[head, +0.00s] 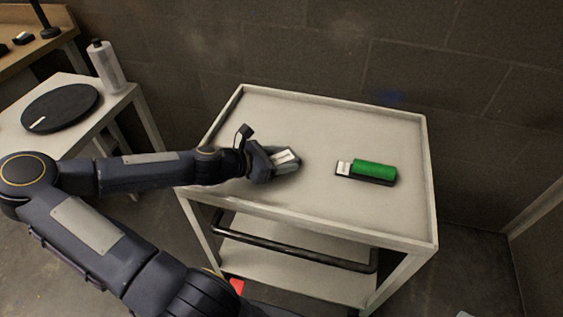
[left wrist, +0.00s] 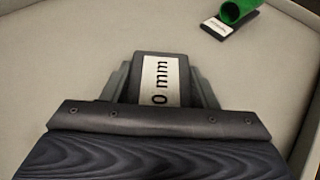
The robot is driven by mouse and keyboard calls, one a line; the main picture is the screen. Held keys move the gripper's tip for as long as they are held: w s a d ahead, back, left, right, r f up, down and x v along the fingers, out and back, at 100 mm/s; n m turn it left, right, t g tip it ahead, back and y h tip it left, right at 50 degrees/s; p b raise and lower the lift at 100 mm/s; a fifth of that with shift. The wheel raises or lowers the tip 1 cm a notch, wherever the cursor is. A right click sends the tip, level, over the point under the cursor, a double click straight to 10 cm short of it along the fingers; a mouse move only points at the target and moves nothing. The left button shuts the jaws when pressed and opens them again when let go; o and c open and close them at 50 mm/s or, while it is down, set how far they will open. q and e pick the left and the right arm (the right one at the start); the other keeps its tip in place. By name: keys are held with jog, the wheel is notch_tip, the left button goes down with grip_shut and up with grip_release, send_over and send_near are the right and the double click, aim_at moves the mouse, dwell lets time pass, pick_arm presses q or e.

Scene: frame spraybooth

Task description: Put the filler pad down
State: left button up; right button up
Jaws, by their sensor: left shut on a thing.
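My left gripper (head: 288,162) is over the left middle part of the cart's top tray (head: 310,115). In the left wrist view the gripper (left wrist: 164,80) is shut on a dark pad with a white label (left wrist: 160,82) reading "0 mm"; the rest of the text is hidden. The held pad is at or just above the tray; I cannot tell if it touches. A second dark pad (head: 374,180) with a white label lies on the tray to the right, with a green cylinder (head: 374,169) on it. My right gripper is not in view.
The tray has a raised rim and bare room around both pads. A black handle bar (head: 290,252) runs below its front edge. At left, a white table (head: 98,118) holds a black disc (head: 60,108) and a white bottle (head: 106,66). A block wall stands behind.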

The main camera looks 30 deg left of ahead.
pick_arm(q)
jog(key=shift+f, duration=0.15)
jog(key=o, duration=0.9)
